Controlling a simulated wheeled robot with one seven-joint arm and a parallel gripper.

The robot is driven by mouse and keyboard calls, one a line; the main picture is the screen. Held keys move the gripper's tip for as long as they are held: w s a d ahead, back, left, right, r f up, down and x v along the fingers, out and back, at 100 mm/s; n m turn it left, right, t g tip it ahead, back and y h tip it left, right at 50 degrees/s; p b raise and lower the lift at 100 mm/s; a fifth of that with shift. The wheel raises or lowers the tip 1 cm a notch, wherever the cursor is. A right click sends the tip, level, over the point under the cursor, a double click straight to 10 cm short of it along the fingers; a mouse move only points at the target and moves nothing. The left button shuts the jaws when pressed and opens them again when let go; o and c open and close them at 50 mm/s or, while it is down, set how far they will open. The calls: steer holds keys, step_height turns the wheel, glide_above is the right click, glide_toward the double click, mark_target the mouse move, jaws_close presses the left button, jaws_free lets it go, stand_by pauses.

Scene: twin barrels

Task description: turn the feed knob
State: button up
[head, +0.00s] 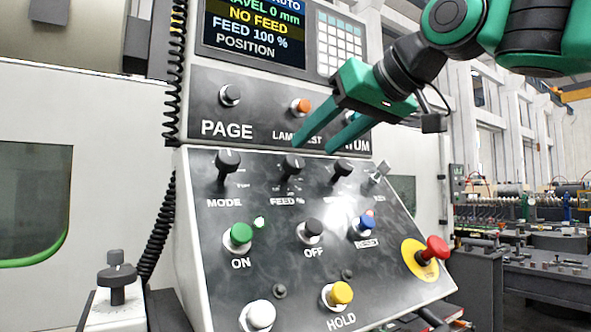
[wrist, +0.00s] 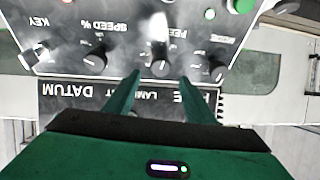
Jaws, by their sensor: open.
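The feed knob (head: 292,164) is a black rotary knob above the FEED % label on the sloping panel. It also shows in the wrist view (wrist: 161,67), upside down, with a light pointer mark. My green gripper (head: 314,147) is open and empty, reaching down from the upper right. In the wrist view its fingertips (wrist: 160,78) lie to either side of the knob's line, with the knob showing just past the gap between them. I see no finger closed on it. In the head view the left fingertip is close to the knob; I cannot tell whether it touches.
The mode knob (head: 228,161) and the speed knob (head: 342,168) flank the feed knob closely. The key switch (head: 378,172) is farther right. Below are green, black and blue buttons and a red mushroom button (head: 433,249). The screen (head: 253,32) reads NO FEED and FEED 100 %.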

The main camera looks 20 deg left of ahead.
mark_target(298, 161)
steer(key=x, duration=0.9)
steer(key=shift+w+f, duration=0.1)
steer(key=c, duration=1)
